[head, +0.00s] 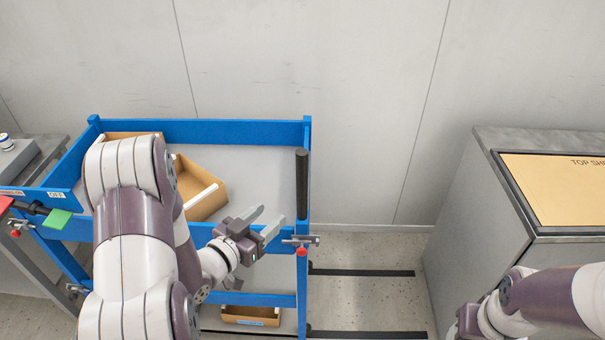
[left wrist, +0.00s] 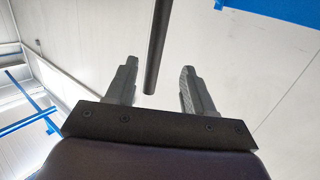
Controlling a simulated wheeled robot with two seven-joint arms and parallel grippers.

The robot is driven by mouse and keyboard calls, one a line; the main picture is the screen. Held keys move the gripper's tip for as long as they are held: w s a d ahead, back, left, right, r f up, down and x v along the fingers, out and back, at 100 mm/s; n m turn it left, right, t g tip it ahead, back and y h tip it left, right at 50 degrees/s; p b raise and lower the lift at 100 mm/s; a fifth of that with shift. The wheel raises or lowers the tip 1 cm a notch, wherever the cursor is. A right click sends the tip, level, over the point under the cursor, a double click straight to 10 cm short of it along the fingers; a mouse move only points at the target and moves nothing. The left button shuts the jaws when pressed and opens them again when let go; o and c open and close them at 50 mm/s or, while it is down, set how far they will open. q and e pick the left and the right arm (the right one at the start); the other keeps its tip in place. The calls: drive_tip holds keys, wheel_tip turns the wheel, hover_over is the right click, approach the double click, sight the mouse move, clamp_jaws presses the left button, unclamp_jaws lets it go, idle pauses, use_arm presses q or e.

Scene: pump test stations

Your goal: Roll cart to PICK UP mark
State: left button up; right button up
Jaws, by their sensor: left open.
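The blue-framed cart (head: 215,131) stands against the wall at the left of the head view, with a grey upper deck and a lower shelf. A black upright handle (head: 301,184) rises at its right corner. My left gripper (head: 275,227) is open in front of the cart's right side, just left of and below the handle. In the left wrist view, the dark handle (left wrist: 158,45) shows between and beyond the open fingers (left wrist: 160,85), not gripped. My right arm shows at the lower right, but its fingers are not visible. No PICK UP mark is readable.
Tan boxes (head: 208,202) sit on the deck, and another (head: 250,316) on the lower shelf. A red-knobbed latch (head: 301,244) is at the right post. Black floor strips (head: 362,272) run right of the cart. A grey cabinet (head: 480,220) bounds the right; the floor between is clear.

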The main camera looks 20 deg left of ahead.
sight(298, 180)
use_arm(q)
drive_tip(key=shift+t+h, duration=0.4)
drive_tip(key=shift+t, duration=0.3)
drive_tip(key=r+p+x, duration=0.1)
drive_tip(key=x, duration=0.3)
drive_tip(key=p+x, duration=0.1)
drive_tip(key=x, duration=0.2)
drive_tip(key=r+x, duration=0.1)
drive_tip(key=x, duration=0.3)
drive_tip(key=shift+w+d+r+p, duration=0.2)
drive_tip(key=shift+w+r+p, duration=0.1)
drive_tip(key=shift+p, duration=0.1)
drive_tip(key=shift+w+d, duration=0.15)
drive_tip(key=shift+w, duration=0.45)
drive_tip(key=shift+f, duration=0.1)
clamp_jaws()
